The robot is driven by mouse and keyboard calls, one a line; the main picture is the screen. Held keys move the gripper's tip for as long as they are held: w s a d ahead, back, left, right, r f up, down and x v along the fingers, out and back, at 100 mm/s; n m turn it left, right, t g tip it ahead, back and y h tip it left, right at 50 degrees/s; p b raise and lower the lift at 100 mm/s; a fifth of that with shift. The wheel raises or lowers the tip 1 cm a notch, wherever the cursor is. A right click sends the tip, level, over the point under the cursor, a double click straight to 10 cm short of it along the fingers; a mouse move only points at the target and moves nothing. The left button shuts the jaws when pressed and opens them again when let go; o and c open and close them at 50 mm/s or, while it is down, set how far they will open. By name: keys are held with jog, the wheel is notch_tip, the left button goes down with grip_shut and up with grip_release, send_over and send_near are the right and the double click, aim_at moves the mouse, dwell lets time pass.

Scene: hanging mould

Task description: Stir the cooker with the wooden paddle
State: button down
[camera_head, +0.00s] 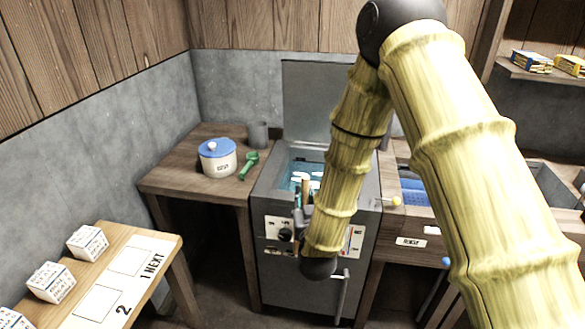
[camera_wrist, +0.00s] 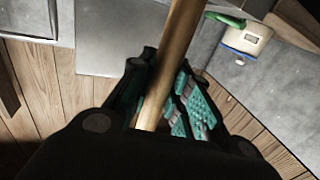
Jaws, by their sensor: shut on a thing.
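The cooker (camera_head: 262,238) is a grey metal box with its lid (camera_head: 308,100) standing open at the back. Blue liquid (camera_head: 287,180) with white pieces shows inside it. In the head view my gripper (camera_head: 302,208) is at the cooker's front edge, partly hidden by my arm. The wooden paddle (camera_head: 305,188) shows only as a short upright piece of handle there. In the wrist view my gripper (camera_wrist: 160,105) is shut around the paddle's round handle (camera_wrist: 178,50), between teal pads. The paddle's far end is hidden, so I cannot tell whether it touches the liquid.
A side table (camera_head: 165,180) left of the cooker holds a blue-lidded white pot (camera_head: 217,160), a green scoop (camera_head: 249,165) and a grey cup (camera_head: 257,134). A front-left table (camera_head: 165,244) holds white printed blocks (camera_head: 87,242). A sink counter (camera_head: 405,215) stands at the right.

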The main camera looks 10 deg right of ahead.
jog(key=s+d+f, duration=0.2)
jog(key=f, duration=0.6)
jog(key=s+d+f, duration=0.2)
jog(key=f, duration=0.6)
jog(key=shift+d+y, duration=0.2)
jog(key=shift+y, duration=0.1)
jog(key=shift+w+r, duration=0.1)
